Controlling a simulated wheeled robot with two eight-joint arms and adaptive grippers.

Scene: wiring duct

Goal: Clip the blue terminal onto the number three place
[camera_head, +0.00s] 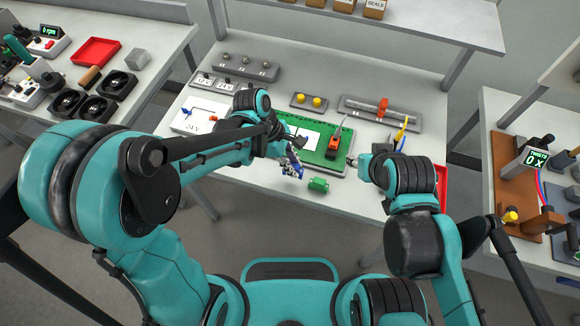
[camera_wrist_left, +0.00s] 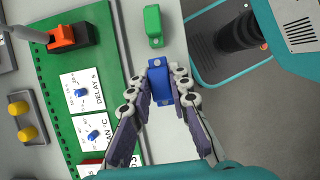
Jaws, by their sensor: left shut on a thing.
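My left gripper (camera_head: 293,169) is shut on the blue terminal (camera_wrist_left: 160,80); the left wrist view shows the block between its fingers (camera_wrist_left: 160,95). It is near the front edge of the green board, beside the green terminal (camera_head: 318,185), which lies on the white table and also shows in the left wrist view (camera_wrist_left: 153,26). A grey plate with a metal rail and an orange piece (camera_head: 382,107) is at the back right; I cannot read place numbers on it. My right gripper (camera_head: 358,160) is by the board's right edge; its fingers are too small to judge.
The green board (camera_head: 338,165) holds an orange-and-black device (camera_head: 331,150) and white labelled cards. A plate with two yellow knobs (camera_head: 309,101) sits behind it. Yellow and blue wires (camera_head: 402,132) stand at the right, near a red tray (camera_head: 441,185). Table front is mostly clear.

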